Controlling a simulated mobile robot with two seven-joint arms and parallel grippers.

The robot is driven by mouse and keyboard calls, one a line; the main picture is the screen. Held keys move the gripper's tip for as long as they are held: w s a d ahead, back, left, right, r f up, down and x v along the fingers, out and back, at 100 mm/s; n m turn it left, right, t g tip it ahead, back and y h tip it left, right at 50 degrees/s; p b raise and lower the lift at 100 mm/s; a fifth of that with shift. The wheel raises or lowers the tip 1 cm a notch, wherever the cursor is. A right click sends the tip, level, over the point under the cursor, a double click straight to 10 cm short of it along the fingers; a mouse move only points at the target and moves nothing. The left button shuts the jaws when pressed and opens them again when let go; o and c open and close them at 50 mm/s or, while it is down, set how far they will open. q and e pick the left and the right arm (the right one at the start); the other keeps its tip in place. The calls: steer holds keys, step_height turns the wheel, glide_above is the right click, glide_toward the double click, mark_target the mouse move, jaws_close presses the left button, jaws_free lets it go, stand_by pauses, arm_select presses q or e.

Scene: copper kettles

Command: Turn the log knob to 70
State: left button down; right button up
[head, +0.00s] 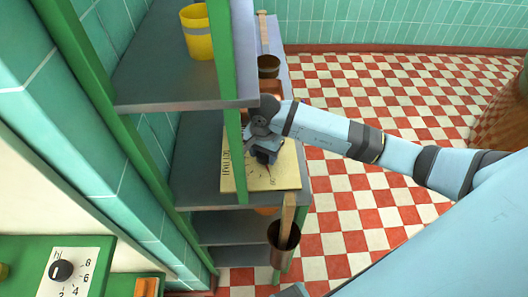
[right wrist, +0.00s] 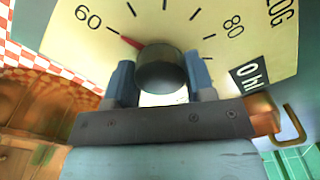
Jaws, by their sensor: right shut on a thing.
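The log knob (right wrist: 165,72) is a dark round knob on a cream dial plate (right wrist: 290,50), seen close in the right wrist view. The plate bears the numbers 60 and 80, tick marks and part of the word LOG. The knob's red pointer (right wrist: 130,42) points close to the tick by 60. My right gripper (right wrist: 160,85) is shut on the knob, with one blue-grey finger on each side. In the head view the plate (head: 285,180) lies on a grey shelf, and my right gripper (head: 264,155) reaches over it, hiding the knob. My left gripper is not in view.
Green posts (head: 223,70) and an upper shelf (head: 150,85) with a yellow cup (head: 197,35) stand left of my right arm. A brown pot (head: 284,235) hangs at the shelf's front. Another knob panel (head: 80,270) is at lower left. Checkered floor lies open to the right.

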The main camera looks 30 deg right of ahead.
steer(key=shift+m, duration=0.3)
steer(key=shift+m+b, duration=0.45)
steer(key=shift+m, duration=0.15)
steer(key=m+b, duration=0.1)
steer(key=m, duration=0.1)
steer(key=shift+m, duration=0.3)
steer(key=m+b, duration=0.1)
steer(key=m, duration=0.1)
steer(key=shift+m, duration=0.4)
steer(key=m, duration=0.3)
steer(key=shift+b, duration=0.4)
steer(key=shift+m, duration=0.7)
steer(key=o, duration=0.9)
